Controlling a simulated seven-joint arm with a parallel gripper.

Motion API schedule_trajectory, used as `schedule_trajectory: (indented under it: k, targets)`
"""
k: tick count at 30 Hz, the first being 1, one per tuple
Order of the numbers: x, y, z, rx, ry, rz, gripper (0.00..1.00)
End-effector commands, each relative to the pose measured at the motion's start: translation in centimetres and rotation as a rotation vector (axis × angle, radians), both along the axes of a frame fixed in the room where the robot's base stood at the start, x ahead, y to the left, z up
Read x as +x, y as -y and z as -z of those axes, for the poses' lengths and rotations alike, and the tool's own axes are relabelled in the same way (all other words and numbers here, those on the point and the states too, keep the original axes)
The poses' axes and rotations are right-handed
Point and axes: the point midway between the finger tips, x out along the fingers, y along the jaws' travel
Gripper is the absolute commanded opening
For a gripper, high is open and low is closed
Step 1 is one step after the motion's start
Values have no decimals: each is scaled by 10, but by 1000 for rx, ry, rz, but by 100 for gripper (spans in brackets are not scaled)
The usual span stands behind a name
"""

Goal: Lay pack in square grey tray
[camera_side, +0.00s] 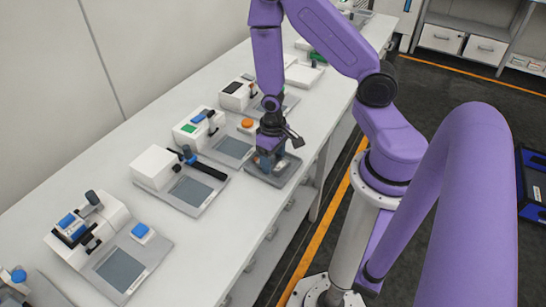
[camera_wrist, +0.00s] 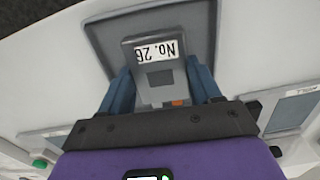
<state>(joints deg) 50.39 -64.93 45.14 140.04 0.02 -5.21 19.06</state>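A grey pack (camera_wrist: 160,62) with a white label reading "No. 26" is between my gripper's two blue fingers in the wrist view, with a finger against each side. My gripper (camera_side: 270,162) points down over the square grey tray (camera_side: 284,180) near the front edge of the bench. The tray (camera_wrist: 100,38) also shows behind the pack in the wrist view. I cannot tell whether the pack touches the tray floor. In the side view the fingers and wrist mostly hide the pack.
An orange disc (camera_side: 247,123) lies behind my gripper. Bare bench (camera_side: 190,260) lies at the front left.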

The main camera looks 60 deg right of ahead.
Motion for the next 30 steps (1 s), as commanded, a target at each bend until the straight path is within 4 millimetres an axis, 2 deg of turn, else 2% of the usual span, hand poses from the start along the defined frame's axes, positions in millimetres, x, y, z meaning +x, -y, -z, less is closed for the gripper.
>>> schedule_trajectory:
  k: [1, 2, 3, 14, 20, 30]
  targets:
    - [0, 0, 0, 0, 1, 0, 76]
    - [0, 0, 0, 0, 1, 0, 86]
    - [0, 0, 0, 0, 1, 0, 89]
    - [0, 0, -3, 0, 1, 0, 89]
    - [1, -1, -20, 1, 4, -1, 89]
    - [1, 0, -60, 2, 5, 0, 89]
